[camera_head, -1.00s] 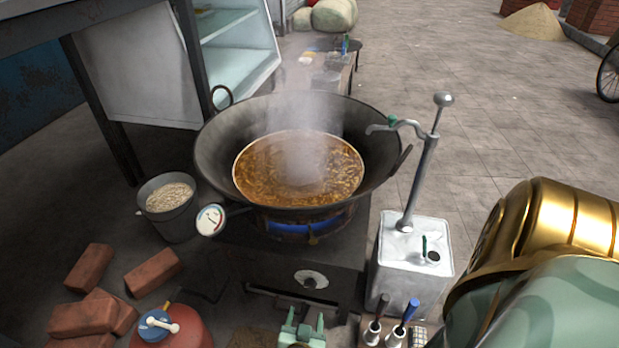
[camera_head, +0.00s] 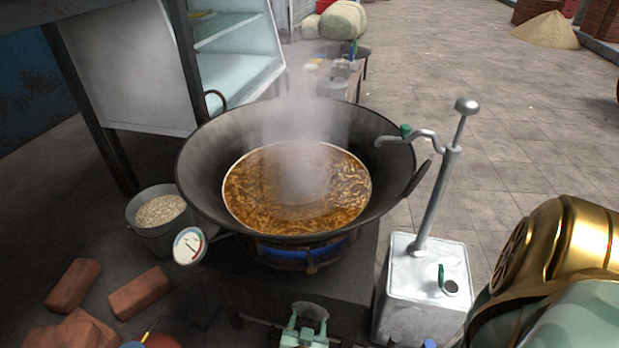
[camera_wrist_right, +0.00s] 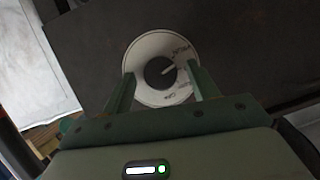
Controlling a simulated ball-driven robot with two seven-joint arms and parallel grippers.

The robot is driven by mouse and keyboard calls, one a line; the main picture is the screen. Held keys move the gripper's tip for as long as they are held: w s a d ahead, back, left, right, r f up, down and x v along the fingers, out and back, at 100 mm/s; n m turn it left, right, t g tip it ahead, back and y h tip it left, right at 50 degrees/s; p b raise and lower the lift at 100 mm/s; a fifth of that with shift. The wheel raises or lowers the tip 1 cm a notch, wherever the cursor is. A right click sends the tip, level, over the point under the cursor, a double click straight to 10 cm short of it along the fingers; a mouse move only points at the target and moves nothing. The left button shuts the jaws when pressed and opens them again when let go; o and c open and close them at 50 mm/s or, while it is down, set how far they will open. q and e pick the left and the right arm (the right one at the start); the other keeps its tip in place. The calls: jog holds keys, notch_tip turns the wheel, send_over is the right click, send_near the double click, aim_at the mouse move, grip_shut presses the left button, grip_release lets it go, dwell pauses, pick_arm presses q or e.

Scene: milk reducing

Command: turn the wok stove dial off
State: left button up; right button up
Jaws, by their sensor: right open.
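The wok stove (camera_head: 345,285) stands in the middle of the head view, with its dial (camera_head: 310,309) low on the front, partly hidden by my right gripper. In the right wrist view the dial (camera_wrist_right: 148,47) is a round white plate with printed marks and a dark centre knob (camera_wrist_right: 160,72) with a pale pointer line, tilted up to the right. My right gripper (camera_head: 306,320) is open; in the right wrist view its green fingers (camera_wrist_right: 160,78) stand either side of the knob, with visible gaps. Whether they touch the plate is unclear. My left gripper is not in view.
A steaming wok (camera_head: 400,190) of brown food sits on the burner, with blue at its ring. A thermometer (camera_head: 189,246) leans at its left. A metal can with a pump (camera_head: 428,285) stands right of the stove. Bricks (camera_head: 138,292) and a bucket (camera_head: 158,238) lie left.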

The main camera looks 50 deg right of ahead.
jog(key=c, duration=1)
